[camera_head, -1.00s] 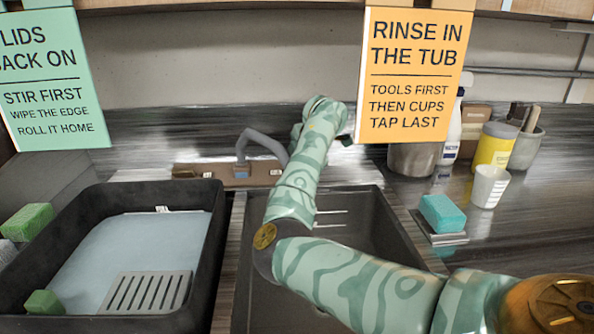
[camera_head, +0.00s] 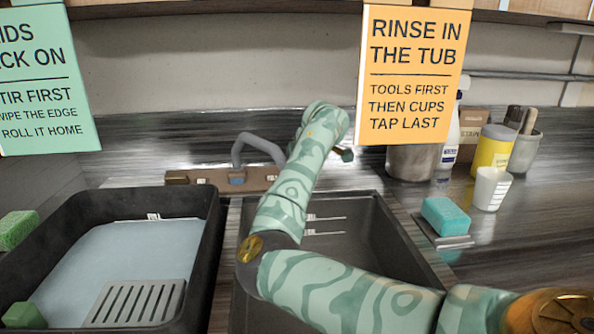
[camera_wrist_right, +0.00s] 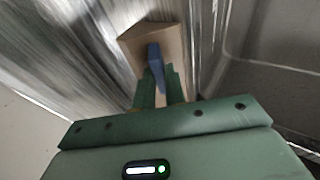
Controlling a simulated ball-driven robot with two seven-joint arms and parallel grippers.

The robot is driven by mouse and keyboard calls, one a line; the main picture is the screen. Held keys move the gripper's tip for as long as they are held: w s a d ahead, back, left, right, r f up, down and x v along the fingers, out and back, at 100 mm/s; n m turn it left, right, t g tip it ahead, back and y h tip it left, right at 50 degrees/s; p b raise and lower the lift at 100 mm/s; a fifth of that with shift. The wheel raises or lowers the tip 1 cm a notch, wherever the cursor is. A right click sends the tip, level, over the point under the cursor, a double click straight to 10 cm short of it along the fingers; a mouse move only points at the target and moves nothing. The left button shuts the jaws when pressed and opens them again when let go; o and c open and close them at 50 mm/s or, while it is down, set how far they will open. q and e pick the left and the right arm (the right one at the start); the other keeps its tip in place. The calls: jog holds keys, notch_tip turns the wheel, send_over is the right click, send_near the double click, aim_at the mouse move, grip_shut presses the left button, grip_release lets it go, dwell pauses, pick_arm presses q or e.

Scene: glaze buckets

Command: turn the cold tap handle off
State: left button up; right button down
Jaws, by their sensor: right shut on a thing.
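The blue cold tap handle (camera_wrist_right: 155,62) stands out from a tan block (camera_wrist_right: 155,30) in the right wrist view. My right gripper (camera_wrist_right: 160,85) is shut on this handle, with its two green fingers at either side. In the head view, the brown tap base (camera_head: 207,176) with its grey curved spout (camera_head: 262,142) is at the back of the sink. My right arm crosses in front of it and hides its right end, the gripper and the handle's grip. My left gripper is not in view.
A dark sink (camera_head: 365,225) lies under my right arm. A teal sponge (camera_head: 445,215), white cup (camera_head: 490,188) and yellow container (camera_head: 493,150) stand at right. An orange sign (camera_head: 414,75) hangs above.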

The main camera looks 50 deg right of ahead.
jog(key=c, duration=1.5)
grip_release()
jog(key=shift+o, duration=0.2)
